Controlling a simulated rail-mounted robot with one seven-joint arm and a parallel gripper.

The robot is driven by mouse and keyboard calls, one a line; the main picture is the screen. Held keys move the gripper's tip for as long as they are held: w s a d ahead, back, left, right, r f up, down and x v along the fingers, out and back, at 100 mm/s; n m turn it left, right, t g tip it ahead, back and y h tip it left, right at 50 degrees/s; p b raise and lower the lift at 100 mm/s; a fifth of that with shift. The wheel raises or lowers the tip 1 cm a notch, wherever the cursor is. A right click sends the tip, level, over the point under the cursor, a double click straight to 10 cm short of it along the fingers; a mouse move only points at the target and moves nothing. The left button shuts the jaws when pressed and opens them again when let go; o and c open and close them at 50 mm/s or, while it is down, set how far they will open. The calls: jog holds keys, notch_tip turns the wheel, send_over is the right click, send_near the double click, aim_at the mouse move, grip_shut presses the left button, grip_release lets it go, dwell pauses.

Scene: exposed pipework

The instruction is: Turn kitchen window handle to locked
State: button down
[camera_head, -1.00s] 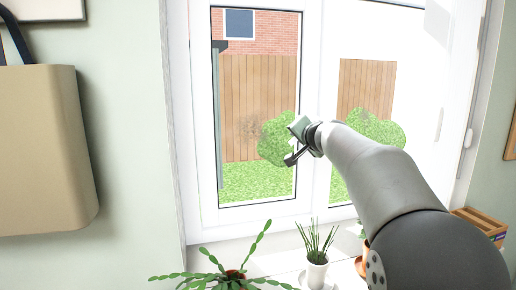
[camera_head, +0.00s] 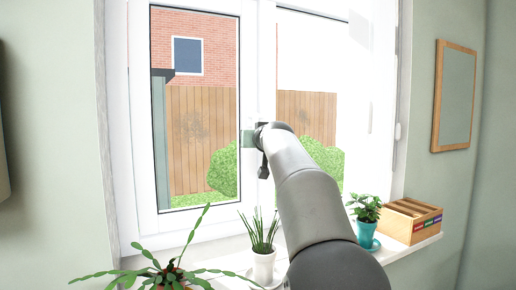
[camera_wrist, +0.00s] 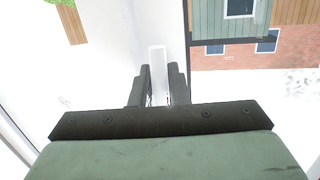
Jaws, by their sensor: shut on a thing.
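The white window handle (camera_wrist: 157,62) shows in the wrist view as a pale bar on the white window frame. My gripper (camera_wrist: 160,82) has its two dark fingers on either side of the bar and is shut on it. In the head view my gripper (camera_head: 257,138) is at the upright between the two panes of the window (camera_head: 265,60). My own wrist and arm hide the handle there, so its angle cannot be told from that view.
On the sill below stand a trailing plant (camera_head: 170,274), a spiky plant in a white pot (camera_head: 263,264), a leafy plant in a turquoise pot (camera_head: 366,232) and a wooden box (camera_head: 411,221). A framed picture (camera_head: 454,97) hangs on the right wall.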

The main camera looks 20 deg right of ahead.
jog(key=shift+d+n, duration=0.25)
jog(key=shift+n, duration=0.05)
dwell(0.4)
jog(key=c, duration=1.4)
grip_release()
jog(key=shift+c, duration=0.2)
jog(key=shift+s+b, duration=0.1)
jog(key=shift+b, duration=0.2)
jog(key=s+a+r+b, duration=0.1)
jog(key=s+a+b, duration=0.1)
jog(key=s, duration=1.5)
jog(key=shift+a+r+b, duration=0.15)
jog(key=shift+r+b, duration=0.25)
jog(key=shift+b, duration=0.1)
